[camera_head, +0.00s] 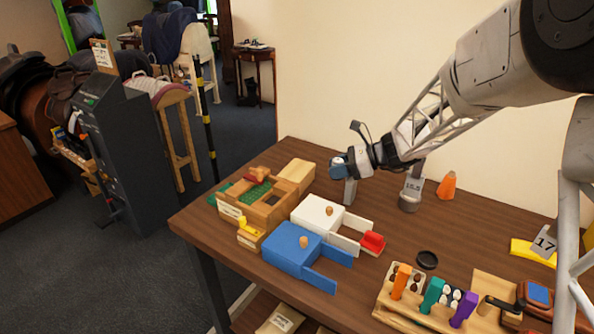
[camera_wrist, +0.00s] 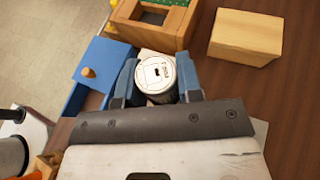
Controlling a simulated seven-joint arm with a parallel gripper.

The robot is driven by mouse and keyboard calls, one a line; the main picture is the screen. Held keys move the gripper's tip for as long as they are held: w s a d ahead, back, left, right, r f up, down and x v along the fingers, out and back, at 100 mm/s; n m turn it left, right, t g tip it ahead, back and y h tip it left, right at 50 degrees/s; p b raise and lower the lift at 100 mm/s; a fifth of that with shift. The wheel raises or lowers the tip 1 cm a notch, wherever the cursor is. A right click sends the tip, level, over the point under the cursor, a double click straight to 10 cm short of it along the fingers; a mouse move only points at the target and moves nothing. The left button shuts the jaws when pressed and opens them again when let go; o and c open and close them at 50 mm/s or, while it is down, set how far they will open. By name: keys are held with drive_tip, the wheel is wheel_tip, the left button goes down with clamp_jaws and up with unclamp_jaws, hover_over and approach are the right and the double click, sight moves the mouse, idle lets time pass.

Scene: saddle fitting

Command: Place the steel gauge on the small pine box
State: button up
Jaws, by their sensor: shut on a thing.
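The steel gauge (camera_wrist: 155,74) is a grey cylinder with a pale round top and a dark mark. My gripper (camera_wrist: 155,82) is shut on it, with one blue finger on each side. In the head view my gripper (camera_head: 343,167) is over the back of the table, and the gauge's grey side (camera_head: 350,191) shows just below the fingers. The small pine box (camera_head: 297,172) is a plain pale block to the left of my gripper; it also shows in the wrist view (camera_wrist: 245,38), right of the gauge and apart from it. Its visible top is bare.
A wooden tray with green inside (camera_head: 262,205) stands beside the pine box. A white box (camera_head: 315,218) and a blue box (camera_head: 290,248) with knobs stand in front.

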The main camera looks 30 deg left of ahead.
drive_tip(key=a+f, duration=0.1)
drive_tip(key=a, duration=0.1)
drive_tip(key=s+a+f+n+g, duration=0.1)
drive_tip(key=a, duration=0.2)
drive_tip(key=s+a+f+g+h, duration=0.1)
drive_tip(key=a+f, duration=0.1)
drive_tip(key=a, duration=0.1)
drive_tip(key=shift+s+a+f+n, duration=0.15)
drive_tip(key=shift+s+n, duration=0.1)
drive_tip(key=shift+n, duration=0.15)
hover_over(297, 169)
drive_tip(key=s, duration=0.1)
drive_tip(key=shift+d+f, duration=0.3)
drive_tip(key=shift+f, duration=0.35)
drive_tip(key=shift+w+a, duration=0.35)
drive_tip(key=shift+f, duration=1.8)
drive_tip(key=shift+f, duration=0.2)
drive_tip(key=o, duration=1.1)
drive_tip(key=shift+c, duration=0.2)
